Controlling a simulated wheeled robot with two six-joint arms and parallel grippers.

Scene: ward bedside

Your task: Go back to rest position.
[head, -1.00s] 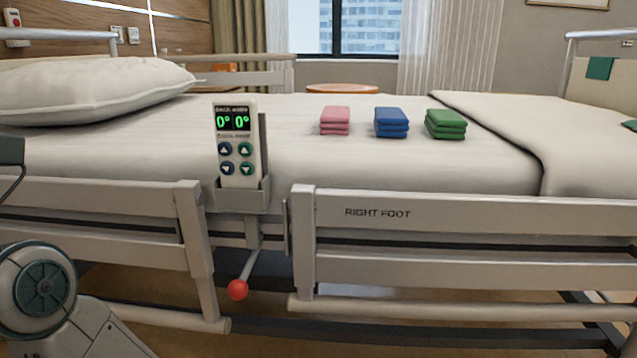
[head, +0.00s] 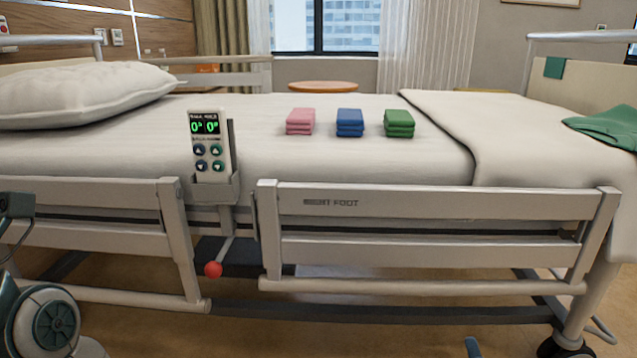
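Part of my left arm (head: 42,322) shows at the lower left edge of the head view, beside the near side of the bed. Its gripper cannot be made out. My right gripper is not in view. The bed (head: 250,160) stands in front of me with its near side rails up. A bed control pendant (head: 209,150) with green zeros sits upright in a holder on the near side. Pink (head: 300,122), blue (head: 350,123) and green (head: 399,124) folded cloths lie in a row on the mattress.
The foot-side rail (head: 430,204) runs along the near edge. A lever with a red knob (head: 213,269) hangs below the pendant. A white pillow (head: 85,93) lies at left, a green cloth (head: 605,128) at right. Floor (head: 400,335) shows in front of the bed.

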